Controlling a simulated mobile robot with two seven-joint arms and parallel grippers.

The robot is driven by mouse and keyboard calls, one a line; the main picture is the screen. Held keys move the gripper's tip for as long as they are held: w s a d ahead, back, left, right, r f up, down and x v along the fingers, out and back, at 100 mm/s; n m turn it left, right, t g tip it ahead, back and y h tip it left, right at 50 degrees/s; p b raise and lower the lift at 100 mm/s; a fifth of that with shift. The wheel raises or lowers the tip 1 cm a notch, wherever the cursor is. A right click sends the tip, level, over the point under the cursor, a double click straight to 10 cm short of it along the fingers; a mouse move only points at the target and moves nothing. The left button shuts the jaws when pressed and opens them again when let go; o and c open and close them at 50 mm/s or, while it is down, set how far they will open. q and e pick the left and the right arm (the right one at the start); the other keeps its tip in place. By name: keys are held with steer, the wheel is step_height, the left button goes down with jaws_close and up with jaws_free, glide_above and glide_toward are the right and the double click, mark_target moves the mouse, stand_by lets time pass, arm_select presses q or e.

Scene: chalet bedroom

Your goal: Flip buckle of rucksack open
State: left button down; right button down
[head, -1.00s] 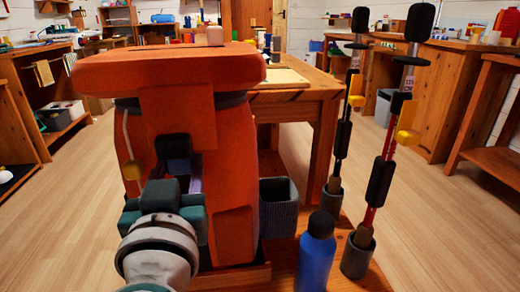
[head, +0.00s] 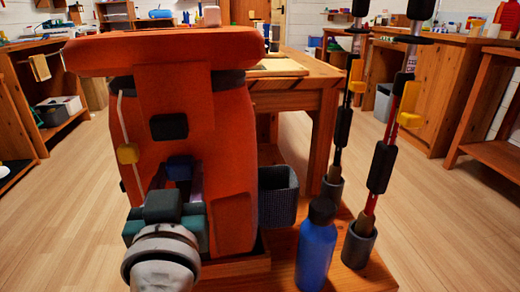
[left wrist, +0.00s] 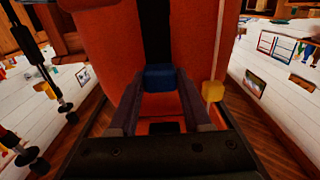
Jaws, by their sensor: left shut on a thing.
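The orange rucksack (head: 232,130) stands upright on a low wooden platform, its broad flap (head: 160,50) across the top. A black buckle plate (head: 169,126) sits on its front. Below it is a small blue buckle block (head: 179,168), also seen in the left wrist view (left wrist: 160,76). My left gripper (head: 180,182) reaches up from below; in the left wrist view its two dark fingers (left wrist: 160,90) are shut on the blue block's sides. The black plate and the blue block look apart in the head view. My right gripper is out of view.
A yellow toggle (head: 127,153) hangs on a cord at the rucksack's left. A dark mesh pocket (head: 277,195) is on its right. A blue bottle (head: 315,245) and two upright poles (head: 380,165) in cups stand to the right. A wooden table (head: 300,100) is behind.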

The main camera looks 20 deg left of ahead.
arm_select(q)
steer(key=shift+c, duration=1.6)
jaws_free()
steer(key=shift+f, duration=0.1)
steer(key=p+v, duration=0.2)
steer(key=v, duration=0.8)
steer(key=shift+d, duration=0.1)
